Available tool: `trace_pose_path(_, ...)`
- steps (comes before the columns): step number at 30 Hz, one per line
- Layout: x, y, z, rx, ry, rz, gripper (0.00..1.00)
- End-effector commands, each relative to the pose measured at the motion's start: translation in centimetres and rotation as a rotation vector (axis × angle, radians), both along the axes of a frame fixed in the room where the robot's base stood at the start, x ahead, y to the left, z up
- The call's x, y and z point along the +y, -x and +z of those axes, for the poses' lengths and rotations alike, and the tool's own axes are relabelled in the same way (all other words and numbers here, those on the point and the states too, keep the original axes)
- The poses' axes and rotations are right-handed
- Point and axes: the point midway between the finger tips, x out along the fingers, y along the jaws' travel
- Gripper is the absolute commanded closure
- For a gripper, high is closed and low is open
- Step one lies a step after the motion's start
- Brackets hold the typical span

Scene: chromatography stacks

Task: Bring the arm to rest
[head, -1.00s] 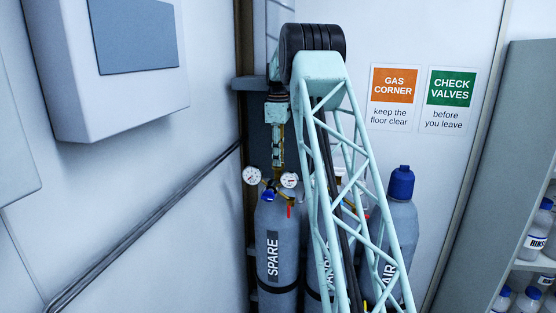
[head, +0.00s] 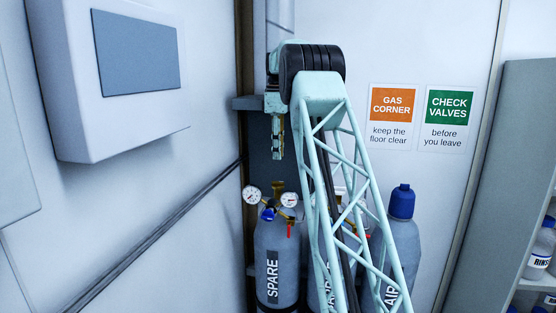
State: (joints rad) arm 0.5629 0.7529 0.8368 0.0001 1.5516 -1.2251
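My arm, a pale teal lattice link with a dark elbow joint, rises in the middle of the head view and folds over at the top. My gripper (head: 279,155) hangs down on the left side of that joint. It appears above the brass valve (head: 278,187) of the grey SPARE gas cylinder (head: 275,245), with a gap in the picture between fingertips and valve. The fingers are seen nearly edge-on, so whether they are open or shut is unclear. Nothing shows hanging from them.
More cylinders stand behind my arm, partly hidden, one with a blue cap (head: 402,200). Two gauges (head: 252,194) flank the SPARE valve. A wall box (head: 140,52) is at left, signs (head: 394,105) on the back wall, and a shelf unit with bottles (head: 543,250) at right.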

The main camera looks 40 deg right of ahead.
Motion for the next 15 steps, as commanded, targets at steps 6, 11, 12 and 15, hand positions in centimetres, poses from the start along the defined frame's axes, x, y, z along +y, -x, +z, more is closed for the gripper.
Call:
trace_pose_path(6,-0.01,-0.03,0.65,-0.001,0.001,0.000,0.80)
trace_pose_path(11,-0.01,-0.02,0.66,-0.001,0.001,0.000,0.80)
trace_pose_path(12,-0.01,-0.02,0.66,-0.001,0.001,0.000,0.80)
trace_pose_path(15,0.00,-0.01,0.65,-0.001,0.001,0.000,0.80)
